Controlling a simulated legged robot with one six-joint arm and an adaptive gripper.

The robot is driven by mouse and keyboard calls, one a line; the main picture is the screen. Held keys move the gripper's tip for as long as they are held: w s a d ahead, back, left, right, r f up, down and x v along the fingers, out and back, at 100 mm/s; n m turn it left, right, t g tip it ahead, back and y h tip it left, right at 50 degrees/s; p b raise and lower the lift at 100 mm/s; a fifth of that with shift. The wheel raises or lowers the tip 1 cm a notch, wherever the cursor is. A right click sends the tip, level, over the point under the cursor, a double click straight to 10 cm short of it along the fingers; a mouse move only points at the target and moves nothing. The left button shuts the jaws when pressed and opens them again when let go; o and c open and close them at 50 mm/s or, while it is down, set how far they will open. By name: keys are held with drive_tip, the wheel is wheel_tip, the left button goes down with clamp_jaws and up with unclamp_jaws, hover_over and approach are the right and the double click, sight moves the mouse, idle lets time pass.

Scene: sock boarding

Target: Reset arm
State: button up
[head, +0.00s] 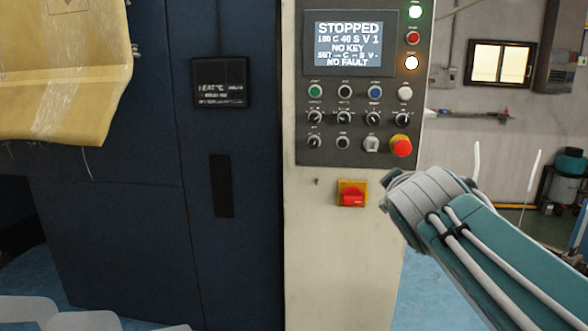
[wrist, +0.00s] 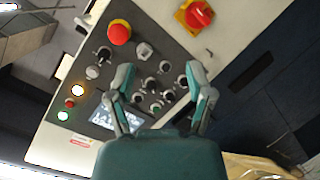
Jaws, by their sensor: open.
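My gripper (wrist: 163,92) is open and empty in the wrist view, its two teal and grey fingers spread in front of the control panel. The control panel (head: 325,147) has a lit screen (head: 348,44) reading STOPPED, NO KEY and NO FAULT. Several knobs and buttons sit below it, with a red emergency button (head: 401,146) at the lower right. It also shows in the wrist view (wrist: 119,32).
A red rotary switch on a yellow plate (head: 352,194) is below the panel. A dark blue cabinet (head: 120,220) with a small display (head: 220,82) stands to the left. A yellowish wrapped item (head: 60,85) hangs at upper left. Pale curved shapes show at lower left.

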drive_tip(key=s+a+f+m+g+y, duration=0.1)
drive_tip(key=s+a+f+m+g, duration=0.1)
drive_tip(key=s+f, duration=0.8)
drive_tip(key=s+a+f+m+g+y, duration=0.2)
drive_tip(key=s+f+g, duration=0.4)
drive_tip(key=s+f, duration=0.4)
wheel_tip(320, 180, down, 4)
drive_tip(key=shift+a+r+m+g+y, duration=0.15)
drive_tip(key=shift+a+m+g+y, duration=0.3)
drive_tip(key=shift+m, duration=0.65)
drive_tip(key=shift+s+a, duration=0.1)
